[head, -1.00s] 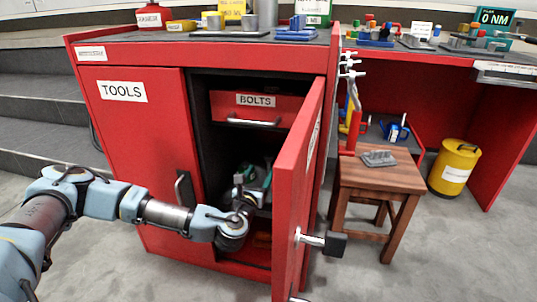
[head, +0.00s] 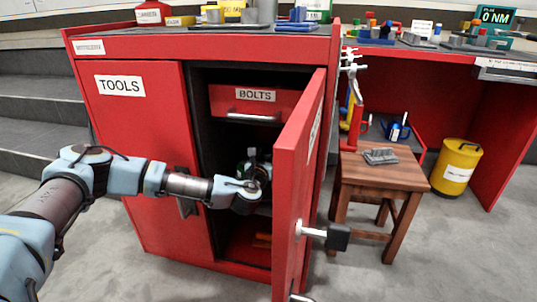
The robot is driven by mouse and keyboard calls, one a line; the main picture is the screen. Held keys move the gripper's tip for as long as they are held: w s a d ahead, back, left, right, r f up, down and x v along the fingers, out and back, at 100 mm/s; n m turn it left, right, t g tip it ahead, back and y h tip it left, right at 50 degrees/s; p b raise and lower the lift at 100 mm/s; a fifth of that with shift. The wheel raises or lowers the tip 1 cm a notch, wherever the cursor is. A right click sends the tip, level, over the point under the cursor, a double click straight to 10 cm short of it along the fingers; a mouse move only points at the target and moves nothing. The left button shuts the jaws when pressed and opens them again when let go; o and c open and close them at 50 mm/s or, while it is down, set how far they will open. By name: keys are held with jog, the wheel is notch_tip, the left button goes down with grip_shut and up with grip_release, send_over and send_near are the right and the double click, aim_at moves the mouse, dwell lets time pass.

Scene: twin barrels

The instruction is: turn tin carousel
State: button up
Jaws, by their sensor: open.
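My gripper (head: 254,168) is inside the open right half of the red cabinet, below the bolts drawer (head: 255,102). It is small and dark there, and its fingertips are largely hidden by my own wrist. The jaws are open. I cannot clearly make out the tin carousel. A small greenish shape shows beside my gripper in the dark compartment, but I cannot tell whether it is part of the carousel. I cannot tell whether my gripper touches anything.
The cabinet's right door (head: 297,190) stands open, close to the right of my wrist. The left door marked TOOLS (head: 145,140) is shut. A wooden stool (head: 378,172) and a yellow canister (head: 455,167) stand to the right.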

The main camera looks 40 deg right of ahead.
grip_shut()
dwell(0.4)
dwell(0.9)
